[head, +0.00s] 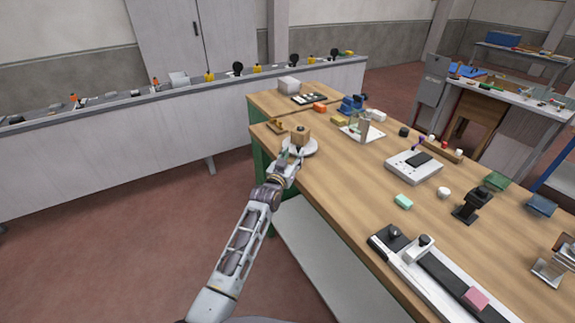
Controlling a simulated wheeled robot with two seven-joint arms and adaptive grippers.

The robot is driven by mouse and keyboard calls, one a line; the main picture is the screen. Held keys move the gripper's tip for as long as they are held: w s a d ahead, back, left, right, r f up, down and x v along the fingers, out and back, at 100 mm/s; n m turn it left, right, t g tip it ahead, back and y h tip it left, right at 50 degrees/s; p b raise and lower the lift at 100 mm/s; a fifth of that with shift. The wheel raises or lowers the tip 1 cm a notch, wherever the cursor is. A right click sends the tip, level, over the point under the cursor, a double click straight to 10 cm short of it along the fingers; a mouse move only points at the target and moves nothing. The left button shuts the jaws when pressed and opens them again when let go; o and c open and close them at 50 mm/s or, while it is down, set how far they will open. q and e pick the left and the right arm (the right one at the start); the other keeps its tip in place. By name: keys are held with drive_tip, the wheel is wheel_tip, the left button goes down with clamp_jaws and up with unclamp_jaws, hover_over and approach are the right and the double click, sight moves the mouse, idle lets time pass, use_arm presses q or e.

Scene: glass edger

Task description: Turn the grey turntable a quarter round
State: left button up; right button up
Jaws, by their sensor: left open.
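The turntable (311,149) is a pale grey disc near the left end of the wooden workbench. A tan wooden block (300,134) stands on it. My left gripper (291,153) reaches in from below and is open at the near left side of the turntable. It covers part of the disc's near edge. I cannot tell whether its fingers touch the disc or the block. My right gripper is not in view.
A small wooden tray (276,126) lies close behind the turntable on the left. An upright piece on a white plate (374,133) stands to its right. Bare bench top (345,180) lies right of the gripper.

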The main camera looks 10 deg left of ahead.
use_arm(q)
drive_tip(key=shift+v, duration=2.4)
